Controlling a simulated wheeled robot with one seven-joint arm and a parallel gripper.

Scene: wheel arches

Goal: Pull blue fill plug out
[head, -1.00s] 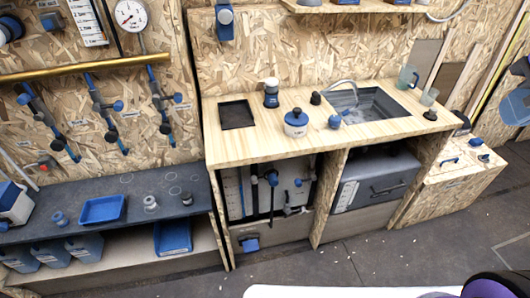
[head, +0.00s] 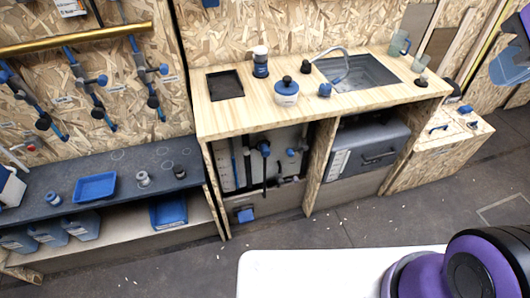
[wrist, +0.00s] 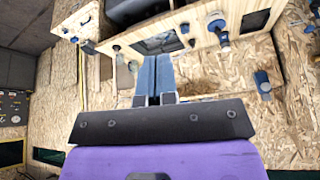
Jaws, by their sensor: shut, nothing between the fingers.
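Several blue fittings show, and I cannot tell for sure which is the fill plug. In the left bay under the counter, in the head view, a blue-topped fitting (head: 265,148) stands on a dark upright pipe in front of a pale panel, with a smaller blue knob (head: 291,152) to its right. A blue round piece (head: 325,90) sits on the counter by the sink. In the wrist view my gripper (wrist: 154,58) has its two blue-grey fingers together, empty, apart from everything. In the head view the gripper is out of frame.
The wooden counter (head: 225,119) holds a white pot with a blue lid (head: 286,92), a dark-and-blue jar (head: 260,62) and the sink (head: 365,72). A grey tank (head: 360,150) fills the right bay. A dark shelf (head: 110,206) stands left. The floor before the bays is clear.

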